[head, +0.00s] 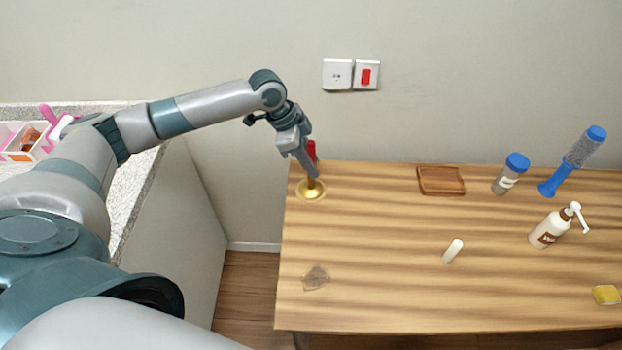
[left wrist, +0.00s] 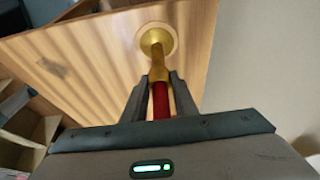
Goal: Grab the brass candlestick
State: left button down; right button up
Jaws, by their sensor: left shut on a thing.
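The brass candlestick (head: 311,190) stands near the back left corner of the wooden table, with a round gold base and a red candle (head: 312,150) in its top. In the left wrist view the candlestick (left wrist: 157,45) shows its base on the table and its stem running up between my fingers, with the red candle (left wrist: 161,100) closer to the palm. My left gripper (head: 307,173) reaches down from above and is shut on the candlestick's upper part; it also shows in the left wrist view (left wrist: 160,82). My right gripper is in neither view.
The wooden table (head: 380,290) also holds a brown tray (head: 441,180), a blue-lidded jar (head: 510,174), a blue-capped bottle (head: 575,160), a pump bottle (head: 555,227), a white cylinder (head: 453,251) and a yellow item (head: 606,295). The wall with switches (head: 351,74) stands close behind.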

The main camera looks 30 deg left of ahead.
pick_arm(q)
jog(key=shift+r, duration=0.15)
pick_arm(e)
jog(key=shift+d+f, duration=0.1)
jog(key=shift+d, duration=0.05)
